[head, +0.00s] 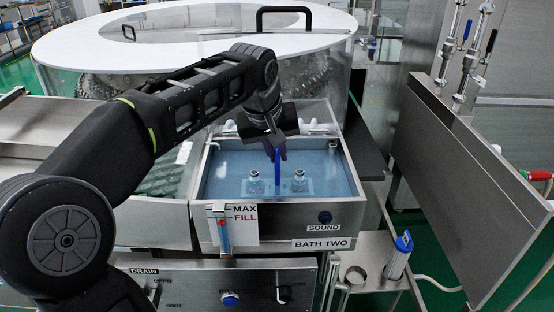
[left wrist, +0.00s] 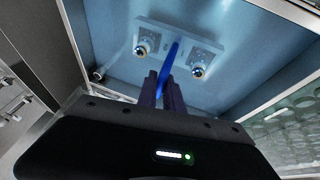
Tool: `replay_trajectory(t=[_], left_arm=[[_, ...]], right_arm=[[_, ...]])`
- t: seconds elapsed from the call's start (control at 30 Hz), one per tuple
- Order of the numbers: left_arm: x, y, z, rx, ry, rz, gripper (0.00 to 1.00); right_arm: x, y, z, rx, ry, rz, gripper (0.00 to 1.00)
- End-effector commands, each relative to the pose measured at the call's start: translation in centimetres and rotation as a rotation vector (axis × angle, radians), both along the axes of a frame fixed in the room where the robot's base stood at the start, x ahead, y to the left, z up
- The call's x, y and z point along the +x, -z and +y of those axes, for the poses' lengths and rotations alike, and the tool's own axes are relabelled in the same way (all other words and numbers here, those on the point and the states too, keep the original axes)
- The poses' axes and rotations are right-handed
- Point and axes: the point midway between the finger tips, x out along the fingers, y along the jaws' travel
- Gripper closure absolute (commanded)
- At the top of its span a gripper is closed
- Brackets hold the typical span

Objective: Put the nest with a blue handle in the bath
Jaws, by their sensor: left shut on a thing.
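The nest (left wrist: 190,47) is a pale flat plate with a blue upright handle (head: 278,168) between two small round vials. In the head view the vials (head: 299,180) show through the blue water of the bath (head: 338,208), labelled BATH TWO, with the plate at the bottom area inside its walls. My left gripper (head: 278,150) reaches down over the bath and is shut on the top of the blue handle. The left wrist view shows its fingers (left wrist: 162,92) around the handle too. Whether the plate touches the bath floor I cannot tell. My right gripper is not in view.
A MAX FILL sign (head: 243,216) hangs on the bath's front wall. A large round washer with a white rim (head: 180,50) stands behind. A metal panel (head: 470,180) rises on the right. A holder with a blue-capped item (head: 402,243) is at the front right.

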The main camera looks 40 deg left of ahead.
Motion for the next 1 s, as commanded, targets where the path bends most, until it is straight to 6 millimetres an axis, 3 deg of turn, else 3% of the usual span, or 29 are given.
replay_trajectory(t=[0.13,0.53,0.57,0.8,1.0], left_arm=[[0.0,1.8,0.0,0.000,0.000,0.000,1.00],[0.0,2.4,0.0,0.000,0.000,-0.001,1.00],[0.0,2.5,0.0,0.000,0.000,0.000,0.89],[0.0,2.4,0.0,0.000,0.000,0.000,0.69],[0.0,2.4,0.0,0.000,0.000,0.000,0.68]], right_arm=[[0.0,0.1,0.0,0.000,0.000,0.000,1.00],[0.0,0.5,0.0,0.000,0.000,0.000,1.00],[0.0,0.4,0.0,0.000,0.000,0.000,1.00],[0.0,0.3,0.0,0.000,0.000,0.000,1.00],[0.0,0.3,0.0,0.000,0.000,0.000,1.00]])
